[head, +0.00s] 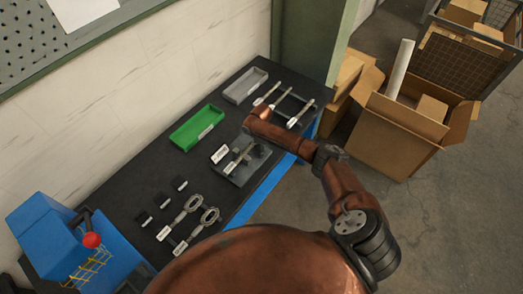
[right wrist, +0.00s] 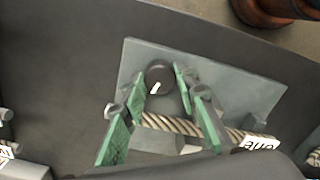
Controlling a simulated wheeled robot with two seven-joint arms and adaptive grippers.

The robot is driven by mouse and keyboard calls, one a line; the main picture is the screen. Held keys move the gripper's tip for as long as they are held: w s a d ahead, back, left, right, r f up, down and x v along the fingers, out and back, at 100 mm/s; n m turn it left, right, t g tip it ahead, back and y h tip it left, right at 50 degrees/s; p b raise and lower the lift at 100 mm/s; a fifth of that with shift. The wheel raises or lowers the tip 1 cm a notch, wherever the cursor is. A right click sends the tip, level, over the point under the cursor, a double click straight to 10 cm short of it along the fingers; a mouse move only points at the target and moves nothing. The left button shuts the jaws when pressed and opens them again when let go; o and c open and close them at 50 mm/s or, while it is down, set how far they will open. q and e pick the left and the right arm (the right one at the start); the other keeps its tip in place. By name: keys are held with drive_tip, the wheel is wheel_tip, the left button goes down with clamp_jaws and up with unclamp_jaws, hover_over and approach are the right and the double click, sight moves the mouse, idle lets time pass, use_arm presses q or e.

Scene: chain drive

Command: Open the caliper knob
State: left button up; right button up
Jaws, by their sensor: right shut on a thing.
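The caliper knob (right wrist: 160,74) is a dark round knob with a small white mark, on a grey plate (right wrist: 248,90) in the right wrist view. My right gripper (right wrist: 161,84) has its green-padded fingers on either side of the knob and is shut on it. A twisted metal rod (right wrist: 172,124) with a white label lies across the plate, below the knob in the picture. In the head view the plate (head: 227,174) sits on the black bench, with my right gripper (head: 260,150) over its far right part. The knob is hard to make out there. My left gripper is not in view.
A green tray (head: 197,127) and a grey tray (head: 245,85) stand behind the plate. Two chain tools (head: 185,211) and several small black blocks lie nearer. A blue machine (head: 48,232) is at the left. Cardboard boxes (head: 400,135) stand beyond the bench.

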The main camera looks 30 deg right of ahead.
drive_tip(key=o, duration=1.2)
drive_tip(key=shift+c, duration=0.2)
